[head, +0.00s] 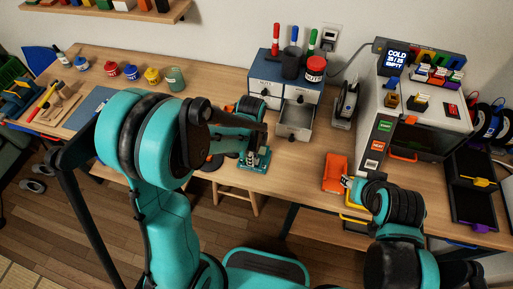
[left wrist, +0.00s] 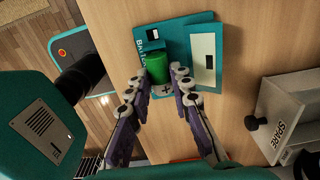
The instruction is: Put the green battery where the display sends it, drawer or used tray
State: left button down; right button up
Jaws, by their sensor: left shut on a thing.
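The green battery (left wrist: 157,70) shows between the fingertips of my left gripper (left wrist: 162,82) in the left wrist view. The gripper is shut on it, over a teal holder (left wrist: 207,65) marked "BATT"; I cannot tell whether the battery still touches the holder. In the head view my left gripper (head: 256,148) is at this teal holder (head: 245,162). A drawer (head: 295,119) stands open to the right; a drawer front reads "SPARE" (left wrist: 283,132) in the left wrist view. The display (head: 397,61) on the printer seems to read "COLD 25/25 EMPTY". My right gripper (head: 350,184) is partly hidden; its jaws are unclear.
An orange tray (head: 334,172) lies beside my right gripper. The drawer cabinet (head: 267,71) carries a black cup, markers and a red jar (head: 315,68). The printer (head: 420,120) fills the right side. Several small jars stand at the back left of the table (head: 215,82).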

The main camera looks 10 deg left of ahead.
pick_arm(q)
jog(key=shift+r+p, duration=1.9)
jog(key=shift+r, duration=0.95)
